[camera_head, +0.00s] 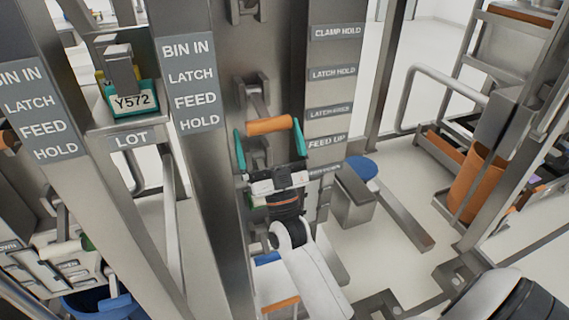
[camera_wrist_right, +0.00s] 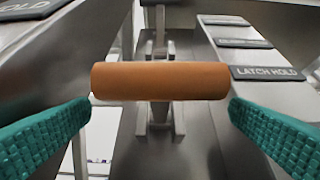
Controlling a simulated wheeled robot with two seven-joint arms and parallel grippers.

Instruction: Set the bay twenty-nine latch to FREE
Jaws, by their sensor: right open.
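An orange handle bar (camera_head: 270,125) on a grey lever sticks out from the steel post in the middle of the head view. It also lies level across the right wrist view (camera_wrist_right: 160,80). My right gripper (camera_head: 267,132) is open, with one teal finger near each end of the bar. In the wrist view the bar lies between the two fingers, with no clear grip on it. Label plates run down the post beside it, including LATCH HOLD (camera_head: 333,73) and a blurred LATCH plate (camera_head: 329,111). I see no readable bay number. My left gripper is not in view.
Steel posts with BIN IN, LATCH, FEED, HOLD plates (camera_head: 187,82) stand at left. A green bin marked Y572 (camera_head: 131,101) sits on a shelf labelled LOT (camera_head: 131,139). A steel block (camera_head: 352,195) is right of my arm.

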